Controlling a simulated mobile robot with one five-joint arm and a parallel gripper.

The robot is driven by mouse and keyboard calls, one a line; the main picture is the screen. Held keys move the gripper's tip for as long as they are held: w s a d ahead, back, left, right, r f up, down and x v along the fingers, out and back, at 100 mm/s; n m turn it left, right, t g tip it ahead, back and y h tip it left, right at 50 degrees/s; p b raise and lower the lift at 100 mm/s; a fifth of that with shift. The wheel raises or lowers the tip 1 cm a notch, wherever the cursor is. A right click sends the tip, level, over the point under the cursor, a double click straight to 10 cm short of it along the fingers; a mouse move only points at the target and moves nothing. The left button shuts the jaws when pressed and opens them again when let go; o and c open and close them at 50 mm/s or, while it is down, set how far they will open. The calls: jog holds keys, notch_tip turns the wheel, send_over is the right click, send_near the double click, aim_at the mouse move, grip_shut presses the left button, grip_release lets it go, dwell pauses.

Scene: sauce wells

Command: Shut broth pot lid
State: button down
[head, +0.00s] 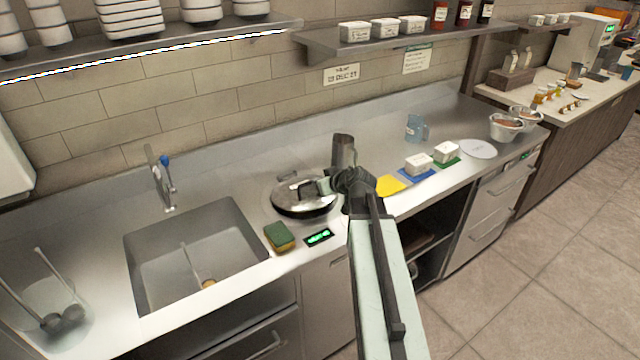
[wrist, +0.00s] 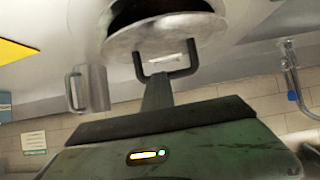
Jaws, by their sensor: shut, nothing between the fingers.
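The broth pot (head: 300,212) is dark and stands on a round plate on the steel counter, right of the sink. Its silver lid (head: 296,190) lies over the top; I cannot tell if it is fully seated. In the wrist view the lid (wrist: 165,38) shows large, with a dark bar handle (wrist: 187,69) and the dark pot side (wrist: 150,10) beyond it. My gripper (head: 324,187) is shut and empty at the lid's right side. In the wrist view its fingers (wrist: 157,92) are close to the handle; contact is unclear.
A steel pitcher (head: 343,150) stands just behind my arm. A sponge (head: 279,236) and a green display (head: 319,236) lie in front of the pot. The sink (head: 190,250) is left. A yellow cloth (head: 390,186) and white tubs (head: 418,163) are right.

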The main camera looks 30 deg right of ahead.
jog(key=shift+s+a+f+b, duration=0.1)
jog(key=shift+s+f+b, duration=0.15)
jog(key=shift+f+b, duration=0.35)
jog(key=shift+s+a+f+b, duration=0.1)
jog(key=shift+s+f+b, duration=0.2)
jog(key=shift+f, duration=0.4)
